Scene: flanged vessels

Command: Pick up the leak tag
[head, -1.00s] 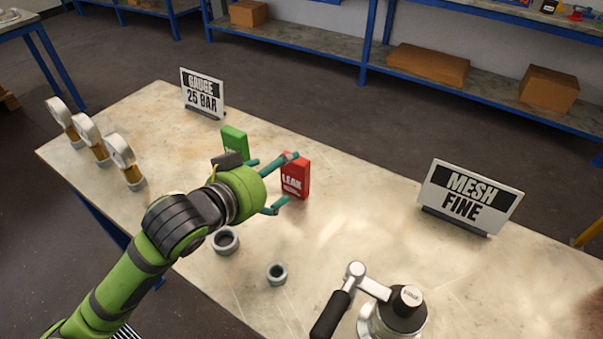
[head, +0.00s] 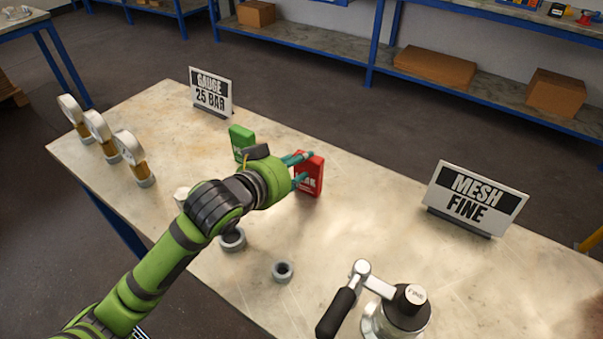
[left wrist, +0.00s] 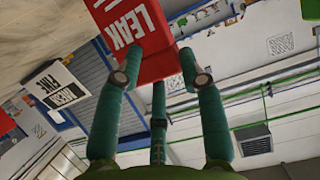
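The leak tag (head: 313,172) is a red block with white LEAK lettering, standing on the table near its middle. My left gripper (head: 301,170) reaches it from the left, and its teal fingers are drawn in against the tag, covering part of its face. In the left wrist view the tag (left wrist: 138,30) shows at the fingertips, with fingers of my left gripper (left wrist: 156,70) at both sides of it. I see no clear gap under the tag. My right gripper is not in view.
A green tag (head: 240,139) stands just behind my left wrist. Two grey rings (head: 283,271) (head: 232,239) lie in front. A vessel with a black-handled lever (head: 402,314) is at front right. Gauges (head: 131,157) stand at left. Signs read GAUGE 25 BAR (head: 211,92) and MESH FINE (head: 473,199).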

